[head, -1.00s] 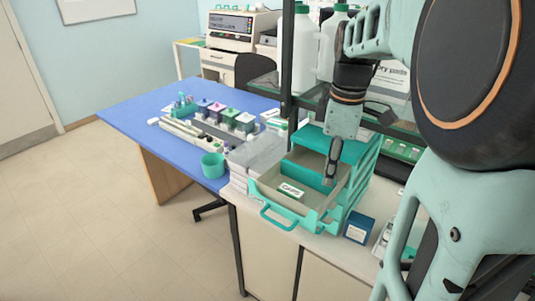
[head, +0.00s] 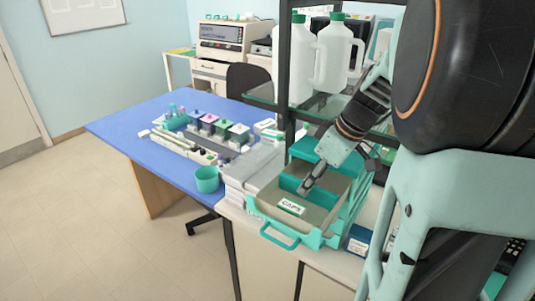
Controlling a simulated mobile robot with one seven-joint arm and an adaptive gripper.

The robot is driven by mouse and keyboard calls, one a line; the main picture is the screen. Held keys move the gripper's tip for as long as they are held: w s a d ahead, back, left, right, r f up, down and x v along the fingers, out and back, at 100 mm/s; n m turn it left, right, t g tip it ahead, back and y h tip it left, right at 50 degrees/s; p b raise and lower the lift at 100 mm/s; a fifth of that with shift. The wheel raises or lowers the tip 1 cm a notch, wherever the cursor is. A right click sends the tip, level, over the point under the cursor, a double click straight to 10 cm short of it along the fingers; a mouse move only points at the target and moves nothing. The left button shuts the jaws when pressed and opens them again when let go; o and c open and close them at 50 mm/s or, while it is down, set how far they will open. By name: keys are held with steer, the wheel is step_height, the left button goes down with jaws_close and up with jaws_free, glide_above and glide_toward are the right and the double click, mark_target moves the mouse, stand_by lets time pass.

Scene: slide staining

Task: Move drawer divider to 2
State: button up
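The open drawer (head: 322,240) is a teal-framed tray with a beige interior, pulled out of the teal drawer unit (head: 318,150) on the right-hand counter. A white card reading "CAPS" (head: 291,206) is near its front. A teal upright panel inside the drawer (head: 289,183), which looks like the divider, shows beside my fingers and is partly hidden by them. My gripper (head: 304,190) reaches down and left into the drawer, with its fingertips at or close to this panel. The fingers look close together, but I cannot tell whether they grip it. No position numbers are readable.
A glass shelf with white jugs (head: 338,52) and a dark post (head: 284,75) stands just behind the drawer unit. Grey stacked trays (head: 250,172) are left of the drawer, and a blue box (head: 358,240) is to its right. A blue table (head: 130,127) holds staining pots and a teal cup (head: 207,179).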

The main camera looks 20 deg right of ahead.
steer(key=shift+x, duration=0.9)
steer(key=shift+c, duration=0.5)
jaws_close()
